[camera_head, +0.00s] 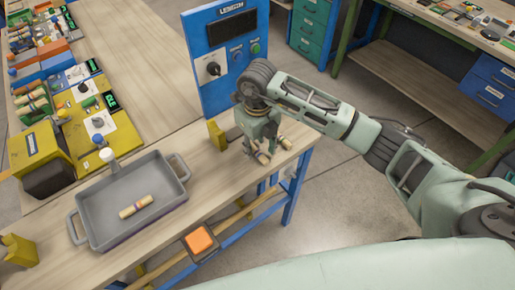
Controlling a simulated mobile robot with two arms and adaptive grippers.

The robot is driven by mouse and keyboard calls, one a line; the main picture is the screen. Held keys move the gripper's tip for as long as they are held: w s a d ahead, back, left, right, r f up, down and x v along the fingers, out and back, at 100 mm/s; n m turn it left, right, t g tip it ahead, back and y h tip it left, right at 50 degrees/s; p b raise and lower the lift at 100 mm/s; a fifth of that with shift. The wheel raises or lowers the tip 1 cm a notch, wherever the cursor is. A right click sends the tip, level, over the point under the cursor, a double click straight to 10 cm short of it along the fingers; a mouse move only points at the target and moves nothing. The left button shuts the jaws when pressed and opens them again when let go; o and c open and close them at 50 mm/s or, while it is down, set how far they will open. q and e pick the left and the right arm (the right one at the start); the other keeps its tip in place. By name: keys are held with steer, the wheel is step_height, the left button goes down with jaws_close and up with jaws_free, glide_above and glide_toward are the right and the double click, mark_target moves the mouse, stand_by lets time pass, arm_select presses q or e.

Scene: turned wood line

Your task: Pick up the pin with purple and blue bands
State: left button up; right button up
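A light wooden pin (137,206) lies in the grey tray (92,238), with darker bands near its middle that look purplish. A second wooden pin (262,158) lies near the right end of the workbench, just below my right gripper (263,149). Another short wooden piece (286,143) shows just right of the gripper. The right gripper points down close to the bench top. Its fingers are small and partly overlap these pieces, so whether it is open or holds anything is unclear. Band colours on the pieces by the gripper are too small to tell. My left gripper is not in view.
A blue control panel (221,59) stands behind the bench, left of my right arm. A yellow fixture (217,134) sits beside the gripper. An orange button box (199,240) is at the bench's front edge. The bench between tray and gripper is clear.

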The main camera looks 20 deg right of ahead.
steer(key=shift+f, duration=0.8)
steer(key=shift+c, duration=0.4)
steer(key=c, duration=0.9)
steer(key=shift+r, duration=0.1)
